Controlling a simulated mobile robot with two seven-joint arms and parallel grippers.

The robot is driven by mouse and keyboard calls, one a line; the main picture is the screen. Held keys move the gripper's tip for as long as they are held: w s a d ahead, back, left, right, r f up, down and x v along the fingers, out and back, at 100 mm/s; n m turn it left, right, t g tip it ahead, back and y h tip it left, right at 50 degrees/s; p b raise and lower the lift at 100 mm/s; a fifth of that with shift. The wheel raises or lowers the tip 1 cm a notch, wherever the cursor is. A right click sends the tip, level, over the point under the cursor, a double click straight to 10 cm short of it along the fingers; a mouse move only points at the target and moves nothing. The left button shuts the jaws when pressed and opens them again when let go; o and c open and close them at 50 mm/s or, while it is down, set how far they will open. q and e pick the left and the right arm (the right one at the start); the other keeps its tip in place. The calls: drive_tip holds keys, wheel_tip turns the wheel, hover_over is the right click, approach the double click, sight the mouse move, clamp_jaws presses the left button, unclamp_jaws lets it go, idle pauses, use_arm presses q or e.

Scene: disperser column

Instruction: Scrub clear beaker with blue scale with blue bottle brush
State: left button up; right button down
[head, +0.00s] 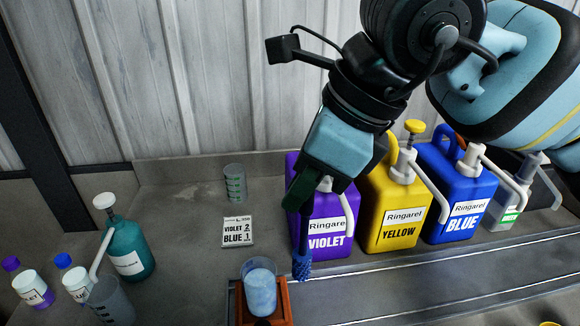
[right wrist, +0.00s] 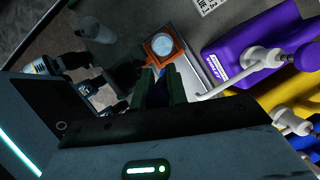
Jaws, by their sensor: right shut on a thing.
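My right gripper (head: 302,192) points down in front of the violet jug and is shut on the blue bottle brush (head: 301,264). The brush hangs bristles down, just right of a clear beaker (head: 260,292) with a pale blue look, apart from it in the picture. That beaker stands in an orange holder (head: 285,306); I cannot make out its scale colour. In the right wrist view the beaker (right wrist: 163,44) and holder (right wrist: 147,50) lie beyond my green fingertips (right wrist: 160,80). Another clear beaker (head: 110,300) is at the lower left, its scale unreadable.
Violet (head: 322,232), yellow (head: 388,215) and blue (head: 452,200) pump jugs stand behind and right of the brush. A green-scale beaker (head: 235,184) and a label card (head: 238,231) are at the back. A teal pump bottle (head: 128,250) and small bottles stand left.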

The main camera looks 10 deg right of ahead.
drive_tip(key=shift+s+d+f, duration=0.1)
drive_tip(key=shift+d+f, duration=0.1)
drive_tip(key=shift+f, duration=0.3)
drive_tip(key=shift+f+b, duration=0.3)
drive_tip(key=shift+f, duration=0.05)
drive_tip(key=shift+b+x, duration=0.7)
drive_tip(key=shift+x, duration=1.1)
use_arm(q)
wheel_tip(320, 180, down, 6)
drive_tip(key=s+g+b, duration=0.1)
drive_tip(key=s+b, duration=0.2)
drive_tip(key=shift+d, duration=0.15)
use_arm(e)
wheel_tip(320, 180, down, 6)
drive_tip(key=a, duration=0.1)
drive_tip(key=shift+w, duration=0.4)
use_arm(q)
drive_tip(key=shift+w+r, duration=0.1)
use_arm(e)
drive_tip(key=shift+a, duration=0.15)
